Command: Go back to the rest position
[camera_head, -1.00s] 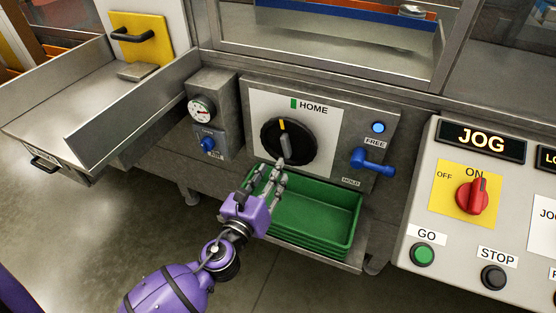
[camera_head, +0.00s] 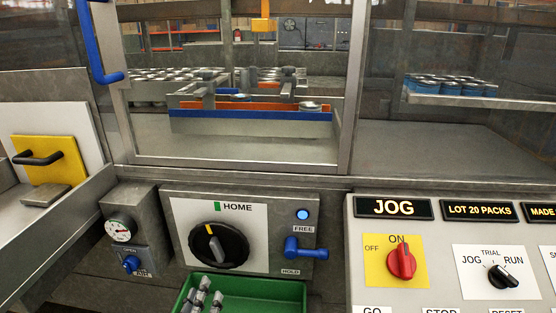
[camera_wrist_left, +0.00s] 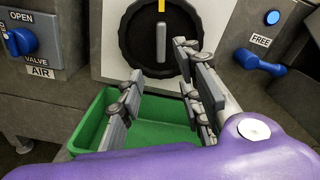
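My left gripper (camera_head: 202,297) shows only by its grey fingertips at the bottom of the head view, over the green tray (camera_head: 262,292). In the left wrist view its fingers (camera_wrist_left: 160,95) are spread apart with nothing between them. They point toward the black dial (camera_head: 218,244), which is on the white HOME panel. The dial's yellow mark points to the upper left, beside the green HOME mark (camera_head: 217,208). The fingers look apart from the dial. My right gripper is in neither current view.
A blue lever (camera_head: 305,250) sits between FREE and HOLD, right of the dial. The air valve with its blue knob (camera_head: 131,264) is on the left. The JOG console (camera_head: 445,262) stands at right. A glazed window with cans (camera_head: 165,85) is above.

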